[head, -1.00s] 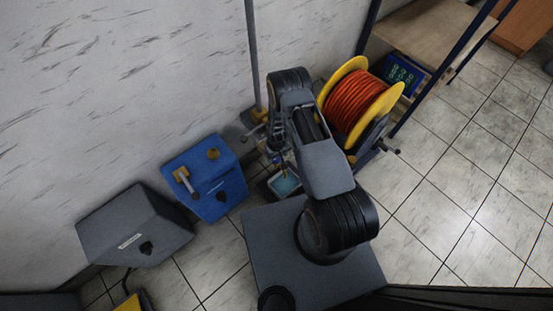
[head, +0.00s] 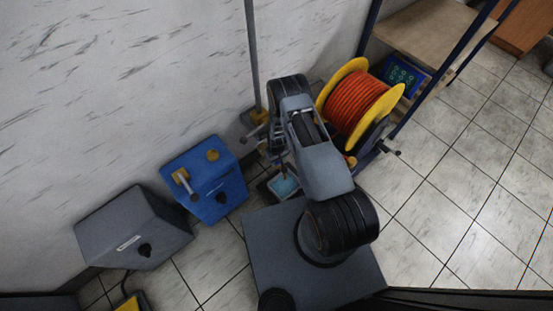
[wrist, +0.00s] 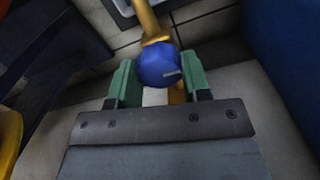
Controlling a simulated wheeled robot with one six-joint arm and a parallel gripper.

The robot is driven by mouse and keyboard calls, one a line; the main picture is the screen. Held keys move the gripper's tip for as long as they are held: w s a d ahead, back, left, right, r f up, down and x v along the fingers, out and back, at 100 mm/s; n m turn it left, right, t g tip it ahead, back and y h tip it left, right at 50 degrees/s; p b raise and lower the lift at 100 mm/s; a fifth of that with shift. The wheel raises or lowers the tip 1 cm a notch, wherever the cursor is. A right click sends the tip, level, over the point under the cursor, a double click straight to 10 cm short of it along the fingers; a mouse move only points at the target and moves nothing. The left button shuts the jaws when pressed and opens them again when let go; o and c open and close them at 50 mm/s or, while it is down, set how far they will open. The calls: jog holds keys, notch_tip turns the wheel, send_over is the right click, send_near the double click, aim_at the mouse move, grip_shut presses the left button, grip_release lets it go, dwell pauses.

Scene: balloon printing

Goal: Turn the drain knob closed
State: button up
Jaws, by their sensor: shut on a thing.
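The drain knob (wrist: 160,64) is round and blue with a short pale mark near its right side in the wrist view. It sits on a brass pipe (wrist: 148,18). My gripper (wrist: 158,78) has a green finger pad on each side of the knob and is shut on it. In the head view my own arm hides most of the gripper and the knob. A small tray with a light blue inside (head: 285,186) lies on the floor beside the arm there.
An orange hose reel with yellow flanges (head: 359,105) stands just right of my arm. A blue box (head: 212,184) and a grey box (head: 130,232) stand along the wall at left. A thin grey post (head: 252,50) rises behind. Tiled floor (head: 455,185) at right is clear.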

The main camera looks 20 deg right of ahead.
jog(key=shift+c, duration=1.1)
jog(key=m+b, duration=0.2)
jog(key=m, duration=0.2)
jog(key=shift+f, duration=0.1)
jog(key=m+b, duration=0.1)
jog(key=m, duration=0.3)
jog(key=shift+m+b, duration=0.3)
jog(key=shift+m, duration=0.1)
jog(key=m+b, duration=0.1)
jog(key=m, duration=0.3)
jog(key=shift+m+b, duration=0.55)
jog(key=shift+m, duration=1.95)
